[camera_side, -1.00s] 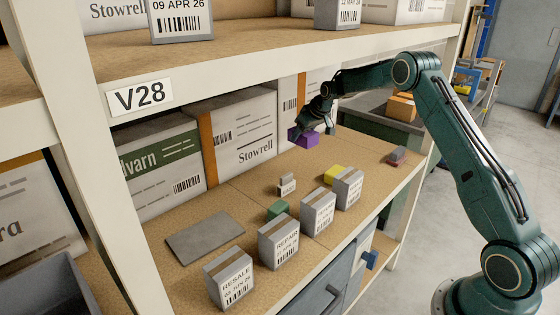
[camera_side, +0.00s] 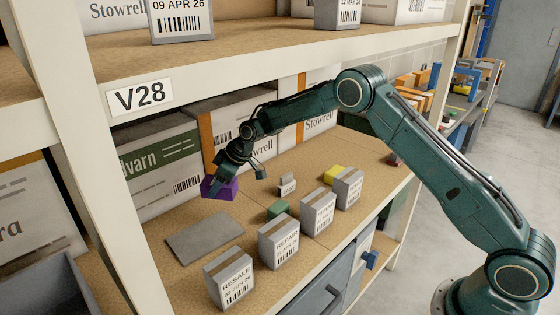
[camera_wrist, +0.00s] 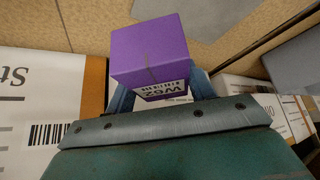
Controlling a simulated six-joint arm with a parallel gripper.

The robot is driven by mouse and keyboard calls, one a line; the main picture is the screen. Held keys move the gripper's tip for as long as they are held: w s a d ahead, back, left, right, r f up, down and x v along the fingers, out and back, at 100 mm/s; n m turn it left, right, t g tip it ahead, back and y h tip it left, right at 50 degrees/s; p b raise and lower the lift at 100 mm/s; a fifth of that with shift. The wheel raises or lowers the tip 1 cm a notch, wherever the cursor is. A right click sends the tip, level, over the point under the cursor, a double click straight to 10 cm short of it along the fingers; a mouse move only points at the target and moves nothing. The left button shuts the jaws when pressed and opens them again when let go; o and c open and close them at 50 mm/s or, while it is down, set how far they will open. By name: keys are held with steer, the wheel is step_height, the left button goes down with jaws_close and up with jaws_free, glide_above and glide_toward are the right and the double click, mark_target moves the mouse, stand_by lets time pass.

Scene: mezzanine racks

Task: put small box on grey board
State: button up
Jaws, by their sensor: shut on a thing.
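The small box is purple (camera_side: 219,188), with a white printed label in the wrist view (camera_wrist: 150,55). My gripper (camera_side: 232,172) is shut on it and holds it above the shelf, behind the grey board in the side view. In the wrist view my gripper's fingers (camera_wrist: 160,92) lie on either side of the box, partly hidden by it. The grey board (camera_side: 205,238) is a flat bare plate lying on the brown shelf.
Large cartons (camera_side: 160,165) stand along the back, close behind my gripper. Several grey boxes, such as REPAIR (camera_side: 279,245) and RESALE (camera_side: 230,282), line the front edge. A green block (camera_side: 278,211), a yellow block (camera_side: 334,174) and a small grey box (camera_side: 287,185) stand mid-shelf.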

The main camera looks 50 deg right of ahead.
steer(key=n+y, duration=0.1)
steer(key=n, duration=0.1)
glide_above(196, 235)
steer(key=s+d, duration=0.2)
steer(key=f, duration=0.1)
steer(key=shift+w+f, duration=0.1)
steer(key=shift+f, duration=4)
steer(key=shift+f, duration=0.15)
steer(key=o, duration=1)
steer(key=shift+o, duration=0.2)
steer(key=shift+v, duration=0.75)
steer(key=v, duration=1)
steer(key=shift+w+r, duration=0.15)
steer(key=shift+r, duration=0.3)
steer(key=shift+d, duration=0.1)
